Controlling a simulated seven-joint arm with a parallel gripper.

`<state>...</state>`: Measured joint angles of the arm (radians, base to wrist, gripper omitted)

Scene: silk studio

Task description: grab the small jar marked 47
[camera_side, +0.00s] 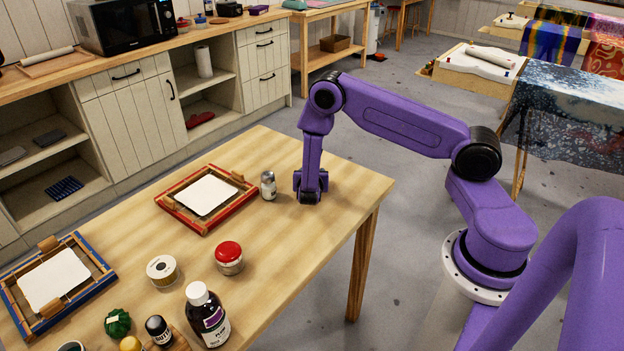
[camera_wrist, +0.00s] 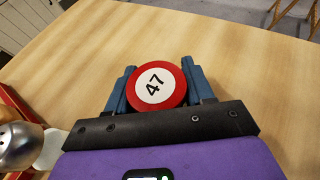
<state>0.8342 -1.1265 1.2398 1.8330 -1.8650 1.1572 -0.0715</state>
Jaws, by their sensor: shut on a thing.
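The jar marked 47 (camera_wrist: 158,86) shows in the wrist view with a red lid and a white disc bearing the number. It is between the two blue fingers of my gripper (camera_wrist: 160,84), which are shut on it. In the side view my gripper (camera_side: 310,190) points down low over the right part of the wooden table. The jar is hidden there behind the gripper. I cannot tell whether the jar touches the table.
A small metal-topped jar (camera_side: 268,185) stands just left of my gripper, beside a red frame (camera_side: 170,203). A red-lidded jar (camera_side: 229,257), a tin (camera_side: 162,271), a dark bottle (camera_side: 207,314) and a blue frame (camera_side: 100,268) are nearer. The table's right end (camera_side: 365,190) is clear.

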